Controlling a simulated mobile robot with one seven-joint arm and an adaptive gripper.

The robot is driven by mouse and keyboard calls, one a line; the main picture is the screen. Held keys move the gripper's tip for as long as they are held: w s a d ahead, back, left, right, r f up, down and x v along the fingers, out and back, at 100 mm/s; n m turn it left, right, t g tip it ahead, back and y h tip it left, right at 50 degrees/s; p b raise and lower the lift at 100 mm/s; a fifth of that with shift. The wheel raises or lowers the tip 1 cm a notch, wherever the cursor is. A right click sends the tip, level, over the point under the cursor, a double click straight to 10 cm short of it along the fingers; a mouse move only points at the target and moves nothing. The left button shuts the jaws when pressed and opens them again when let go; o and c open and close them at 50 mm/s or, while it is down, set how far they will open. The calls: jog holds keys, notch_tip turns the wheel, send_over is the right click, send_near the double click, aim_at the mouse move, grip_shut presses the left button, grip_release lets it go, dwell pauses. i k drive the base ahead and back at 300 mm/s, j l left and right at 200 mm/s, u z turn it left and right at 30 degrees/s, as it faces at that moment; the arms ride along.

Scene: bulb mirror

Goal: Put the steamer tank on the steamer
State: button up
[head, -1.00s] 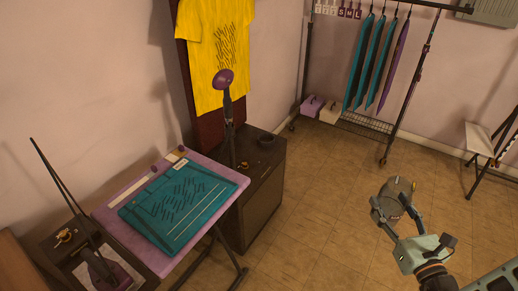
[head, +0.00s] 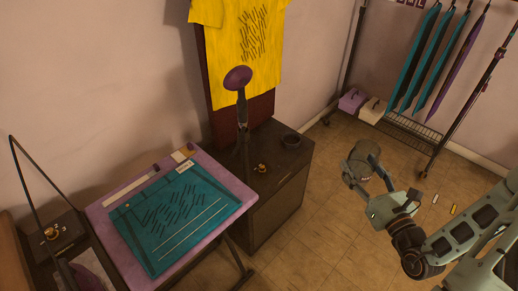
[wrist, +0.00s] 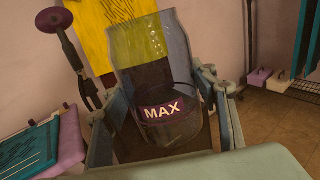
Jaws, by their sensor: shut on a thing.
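The steamer tank (wrist: 158,132) is a smoky, see-through vessel with a purple MAX band. My gripper (wrist: 162,98) is shut on it, one finger along each side. In the head view, the tank (head: 357,163) is held up in front of the floor, right of the dark cabinet, apart from it. What seems to be the steamer, a purple oval head (head: 238,78) on a dark upright, stands at the cabinet in front of the yellow shirt.
The dark cabinet (head: 275,205) stands against the wall. Left of it is a purple-edged board (head: 235,183) with a teal garment (head: 180,215). A clothes rack (head: 428,140) with hanging garments and boxes stands at the back right. Open tiled floor lies between cabinet and rack.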

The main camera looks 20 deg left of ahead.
aim_at(274, 156)
jog(key=i+u, duration=0.45)
jog(key=i, duration=0.15)
jog(key=i+l+u, duration=0.25)
jog(key=i+u, duration=0.2)
jog(key=i, duration=0.15)
